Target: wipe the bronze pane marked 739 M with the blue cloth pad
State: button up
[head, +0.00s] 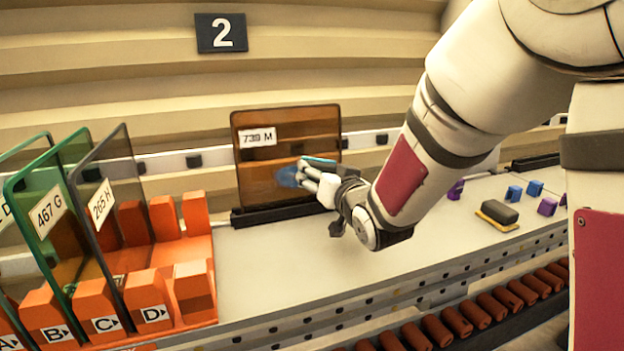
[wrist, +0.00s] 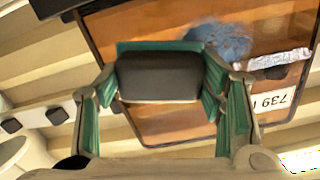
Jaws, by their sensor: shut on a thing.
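The bronze pane (head: 265,170) marked 739 M stands upright in a dark rail at mid-counter. It also shows, upside down, in the wrist view (wrist: 170,128). A blue smear (head: 287,177) lies on its lower right part and shows in the wrist view (wrist: 222,42). I cannot tell whether the cloth touches the glass.
Several panes, including 467 G (head: 48,212) and 265 H (head: 101,203), stand in an orange rack (head: 195,290) at left. A dark pad with a yellow base (head: 498,213) and small blue and purple blocks lie at right. The front counter is clear.

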aim_at(273, 176)
jog(key=shift+w+d, duration=0.1)
jog(key=shift+d, duration=0.3)
jog(key=shift+w, duration=0.1)
jog(key=shift+b, duration=0.3)
jog(key=shift+s+a, duration=0.2)
jog(key=shift+a, duration=0.75)
jog(key=shift+s+a, duration=0.2)
jog(key=shift+a, duration=0.75)
jog(key=shift+s+a+p, duration=0.25)
jog(key=shift+s+a, duration=0.1)
jog(key=shift+a, duration=0.75)
jog(key=shift+s+a+p, duration=0.2)
jog(key=shift+s+a, duration=0.2)
jog(key=shift+a, duration=0.65)
jog(key=shift+s+a+p, duration=0.25)
jog(key=shift+s+a, duration=0.1)
jog(key=shift+a, duration=0.75)
jog(key=p+v, duration=0.2)
jog(key=v, duration=0.4)
jog(key=shift+s+r, duration=0.1)
jog(key=shift+s, duration=0.05)
